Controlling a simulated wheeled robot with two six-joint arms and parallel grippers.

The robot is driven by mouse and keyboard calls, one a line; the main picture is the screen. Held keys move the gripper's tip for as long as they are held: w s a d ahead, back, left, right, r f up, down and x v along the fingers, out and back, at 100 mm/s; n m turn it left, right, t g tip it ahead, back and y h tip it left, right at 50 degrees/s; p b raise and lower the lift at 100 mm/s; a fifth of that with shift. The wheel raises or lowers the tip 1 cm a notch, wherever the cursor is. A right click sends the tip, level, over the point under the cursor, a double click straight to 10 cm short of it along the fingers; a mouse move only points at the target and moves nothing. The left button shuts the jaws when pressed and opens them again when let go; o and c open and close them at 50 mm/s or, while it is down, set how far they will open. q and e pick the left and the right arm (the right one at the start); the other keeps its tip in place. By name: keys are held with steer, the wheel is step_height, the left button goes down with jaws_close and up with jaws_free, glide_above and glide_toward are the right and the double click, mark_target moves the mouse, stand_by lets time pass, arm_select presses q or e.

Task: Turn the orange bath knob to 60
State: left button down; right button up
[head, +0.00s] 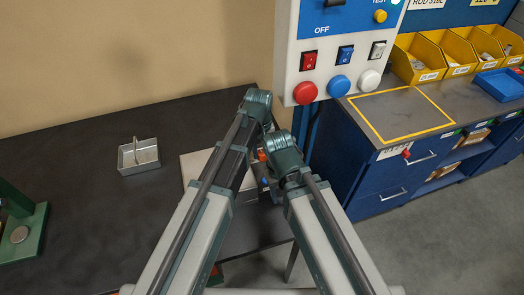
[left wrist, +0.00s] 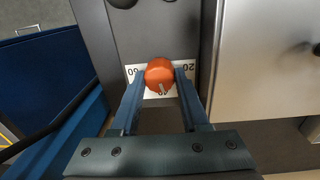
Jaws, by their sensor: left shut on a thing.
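The orange bath knob (left wrist: 159,72) is in the middle of the left wrist view, on a grey panel. The two fingers of my left gripper (left wrist: 160,76) are shut on it, one on each side. A white scale plate (left wrist: 133,74) behind the knob shows 60 at left, 40 below and 20 at right. The knob's pale pointer mark faces down, by the 40, which is partly covered. In the head view a small orange patch, seemingly the knob (head: 262,155), shows between my arms. My right gripper is hidden there.
A white control box (head: 330,60) with switches and buttons hangs above my arms. A metal tray (head: 139,157) and a green stand (head: 22,232) are on the dark bench (head: 85,190) at left. Blue cabinets (head: 365,185) with yellow bins (head: 417,59) stand at right.

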arm_select(q)
steer(key=m, duration=0.5)
steer(key=shift+m, duration=0.3)
steer(key=m, duration=0.5)
steer(key=shift+d, duration=0.1)
steer(key=m, duration=0.5)
steer(key=shift+m+g, duration=0.3)
steer(key=shift+m, duration=2.2)
steer(key=shift+c, duration=2)
jaws_free()
steer(key=shift+r, duration=0.15)
